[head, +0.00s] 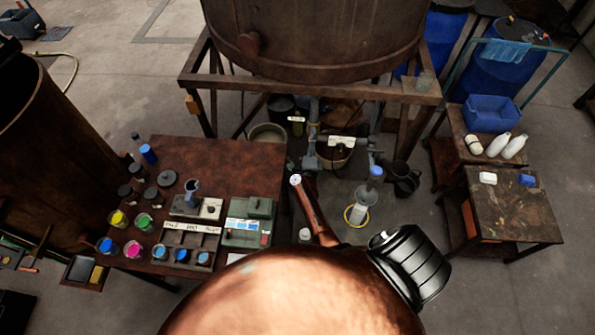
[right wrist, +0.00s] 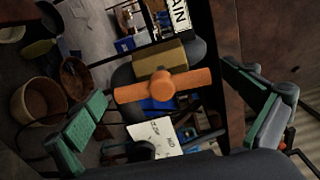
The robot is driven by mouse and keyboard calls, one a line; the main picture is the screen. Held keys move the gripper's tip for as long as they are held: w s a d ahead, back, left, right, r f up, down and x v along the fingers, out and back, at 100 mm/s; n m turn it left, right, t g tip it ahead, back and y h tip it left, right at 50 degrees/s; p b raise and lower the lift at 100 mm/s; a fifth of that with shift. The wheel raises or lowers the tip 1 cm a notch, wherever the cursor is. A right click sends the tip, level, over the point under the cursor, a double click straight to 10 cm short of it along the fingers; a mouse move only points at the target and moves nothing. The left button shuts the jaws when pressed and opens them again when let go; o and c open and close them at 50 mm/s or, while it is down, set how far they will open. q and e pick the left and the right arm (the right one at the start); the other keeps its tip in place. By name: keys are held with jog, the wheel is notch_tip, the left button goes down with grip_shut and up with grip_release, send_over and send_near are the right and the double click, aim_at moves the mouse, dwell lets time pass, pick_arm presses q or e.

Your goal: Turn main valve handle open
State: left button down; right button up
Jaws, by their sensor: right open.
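The orange valve handle (right wrist: 161,86) is a bar with a round hub, lying nearly level across the middle of the right wrist view. A white label (right wrist: 180,15) ending in "AIN" is above it. My right gripper (right wrist: 170,90) is open, with one green-padded finger on each side of the handle. Both fingers look clear of the bar's ends; the gap in depth is hard to judge. In the head view I cannot pick out this handle or the right gripper's fingers; my arm covers the bottom middle. My left gripper is not in view.
A large rusty vat (head: 315,35) stands on a frame with pipes beneath. A table (head: 235,160) with paint jars is at the left. A small table (head: 515,205) and a blue crate (head: 490,113) are at the right. A white card (right wrist: 155,138) hangs below the handle.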

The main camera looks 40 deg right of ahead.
jog(key=shift+m+b, duration=0.3)
jog(key=shift+m, duration=0.4)
jog(key=m+b, duration=0.2)
jog(key=m, duration=0.2)
jog(key=m+b, duration=0.3)
jog(key=m, duration=0.1)
jog(key=shift+d+f, duration=0.1)
jog(key=shift+f, duration=0.1)
jog(key=m+b, duration=0.6)
jog(key=m, duration=0.2)
jog(key=shift+s, duration=0.2)
jog(key=v, duration=0.8)
jog(key=a+r+n+t+y, duration=0.35)
jog(key=a+n+y, duration=0.3)
jog(key=n, duration=0.45)
jog(key=a+r+n+t+y, duration=0.35)
jog(key=a+n+y, duration=0.35)
jog(key=n, duration=0.5)
jog(key=s+a+f+n+g+y, duration=0.1)
jog(key=s+a+f+n+g, duration=0.2)
jog(key=f+n, duration=0.4)
jog(key=s+a+f+n+g+y, duration=0.2)
jog(key=s+a+f+n+g, duration=0.2)
jog(key=s+f+n+g, duration=0.2)
jog(key=shift+s+a+f+n+g, duration=0.3)
jog(key=shift+s+f+n, duration=0.2)
jog(key=shift+s, duration=0.7)
